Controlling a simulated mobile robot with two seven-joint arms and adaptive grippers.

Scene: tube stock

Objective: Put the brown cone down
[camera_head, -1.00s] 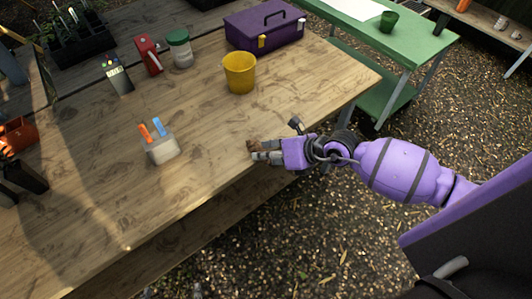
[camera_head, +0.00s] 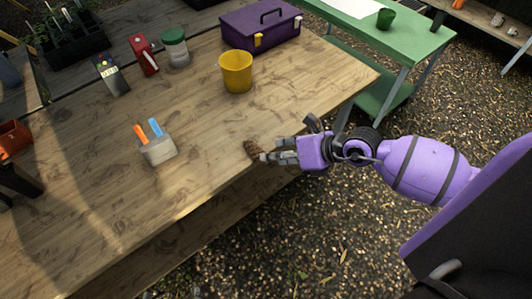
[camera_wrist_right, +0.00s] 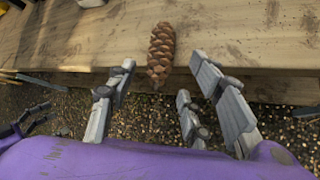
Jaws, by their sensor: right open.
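The brown cone (camera_head: 252,150) lies on the wooden table near its front edge. In the right wrist view the cone (camera_wrist_right: 161,54) lies lengthwise at the table edge, ahead of the fingers and between their lines. My right gripper (camera_head: 265,157) is open at the table's front edge, its fingertips just to the right of the cone. In the right wrist view the gripper (camera_wrist_right: 165,75) has its fingers spread, with clear space between them and the cone. My left gripper is not in view.
On the wooden table (camera_head: 190,125) stand a yellow bucket (camera_head: 236,72), a grey holder (camera_head: 158,151) with orange and blue items, a purple toolbox (camera_head: 262,25), a red container (camera_head: 144,55) and a jar (camera_head: 175,48). The tabletop around the cone is clear.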

